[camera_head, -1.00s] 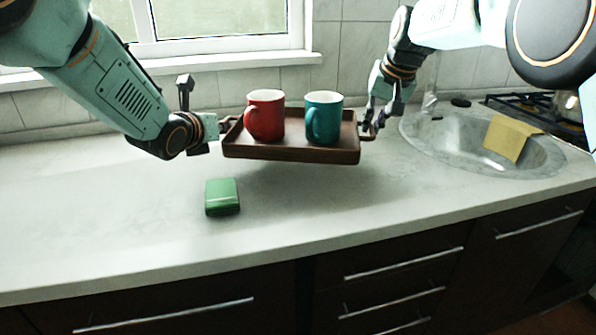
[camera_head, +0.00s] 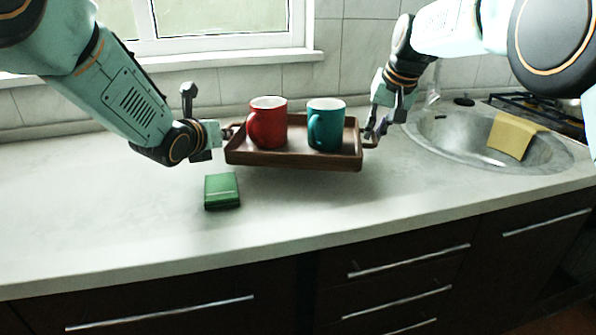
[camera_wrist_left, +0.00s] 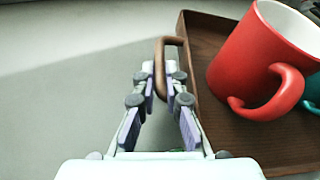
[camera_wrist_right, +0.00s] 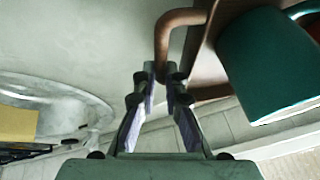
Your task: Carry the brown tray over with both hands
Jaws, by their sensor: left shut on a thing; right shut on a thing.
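The brown tray (camera_head: 295,160) is held level above the counter between my two grippers. A red mug (camera_head: 268,124) and a teal mug (camera_head: 326,126) stand upright on it. My left gripper (camera_head: 222,134) is shut on the tray's left handle, and the left wrist view shows the handle (camera_wrist_left: 163,62) between its fingers. My right gripper (camera_head: 372,134) is shut on the right handle, and the right wrist view shows that handle (camera_wrist_right: 165,45) at its fingertips. The red mug (camera_wrist_left: 262,62) also shows in the left wrist view, the teal mug (camera_wrist_right: 268,65) in the right.
A green box (camera_head: 222,190) lies on the counter (camera_head: 110,230) in front of the tray's left end. A sink (camera_head: 450,140) with a yellow cloth (camera_head: 514,136) is at the right, a hob beyond it. The left counter is clear. A window and tiled wall stand behind.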

